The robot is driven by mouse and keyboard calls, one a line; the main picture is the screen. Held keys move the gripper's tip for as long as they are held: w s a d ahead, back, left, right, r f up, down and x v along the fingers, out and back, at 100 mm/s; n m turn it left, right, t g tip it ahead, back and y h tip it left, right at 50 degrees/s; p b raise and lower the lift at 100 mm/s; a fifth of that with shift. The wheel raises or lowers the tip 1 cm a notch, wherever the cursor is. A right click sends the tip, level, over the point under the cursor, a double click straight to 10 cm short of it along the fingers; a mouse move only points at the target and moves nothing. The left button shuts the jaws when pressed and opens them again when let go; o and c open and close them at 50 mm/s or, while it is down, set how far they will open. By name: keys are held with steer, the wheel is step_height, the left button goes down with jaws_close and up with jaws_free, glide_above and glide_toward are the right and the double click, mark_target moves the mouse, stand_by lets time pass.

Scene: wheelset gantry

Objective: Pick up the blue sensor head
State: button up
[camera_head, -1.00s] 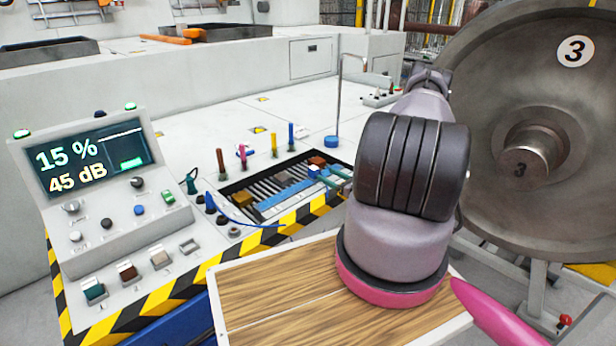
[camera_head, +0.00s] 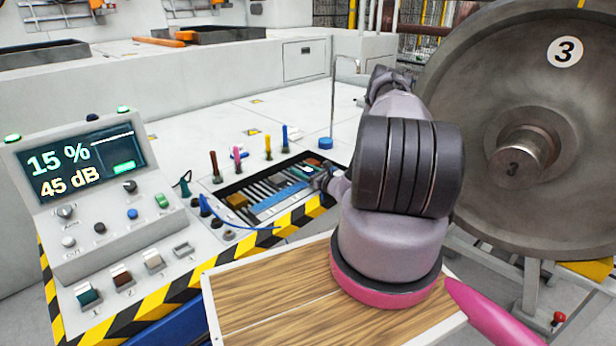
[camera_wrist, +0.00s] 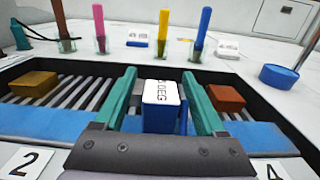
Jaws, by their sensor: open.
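The blue sensor head (camera_wrist: 160,106) is a small blue block with a white top marked "5 DEG". In the wrist view it stands in the middle of the rack, between the two teal fingers of my gripper (camera_wrist: 161,92). The fingers are open, one on each side of it, with a visible gap on both sides; I cannot tell how far down they reach. In the head view my arm hides most of my gripper, which is at the right end of the black-framed rack (camera_head: 225,188).
A yellow-brown block (camera_wrist: 33,84) lies left in the rack and a red-brown block (camera_wrist: 226,98) right of the right finger. Several coloured pens, including a yellow one (camera_wrist: 163,33), stand behind the rack. A blue round piece (camera_wrist: 278,76) is at the right. A large wheel (camera_head: 520,100) stands at the right.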

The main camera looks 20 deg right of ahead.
steer(key=shift+c, duration=0.3)
jaws_close()
steer(key=shift+r, duration=0.1)
